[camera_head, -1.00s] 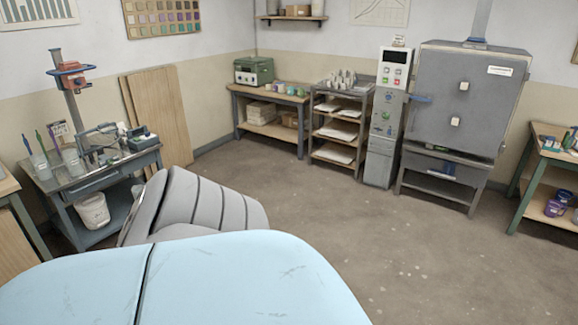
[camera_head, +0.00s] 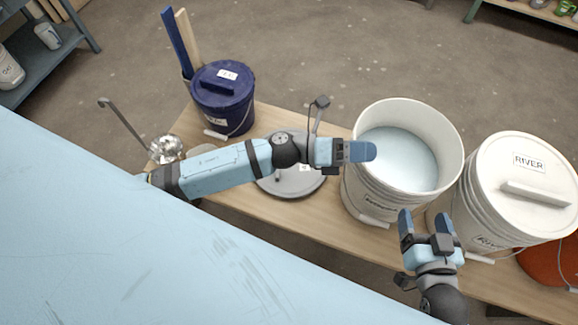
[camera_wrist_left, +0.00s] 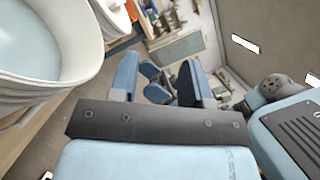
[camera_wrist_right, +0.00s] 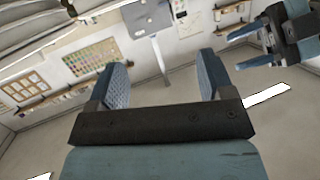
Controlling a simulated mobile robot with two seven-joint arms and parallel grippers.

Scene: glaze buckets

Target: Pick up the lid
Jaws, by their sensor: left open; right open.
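A round grey lid (camera_head: 290,182) lies on the wooden table, left of an open white bucket (camera_head: 360,190) of pale blue glaze. My left forearm crosses above the lid and hides part of it. My left gripper (camera_head: 372,151) is open and empty, pointing right over the open bucket's left side. My right gripper (camera_head: 424,214) is open and empty, in front of the open bucket. It has nothing between its fingers in the right wrist view (camera_wrist_right: 162,80). A second white bucket (camera_head: 455,222), labelled RIVER, has its own handled white lid (camera_head: 525,165) on.
A dark blue lidded bucket (camera_head: 222,100) stands at the table's back left. A metal ladle (camera_head: 165,148) lies at the left end. An orange-red object (camera_head: 545,262) shows at the far right. The wooden table (camera_head: 330,225) is bare along its front strip.

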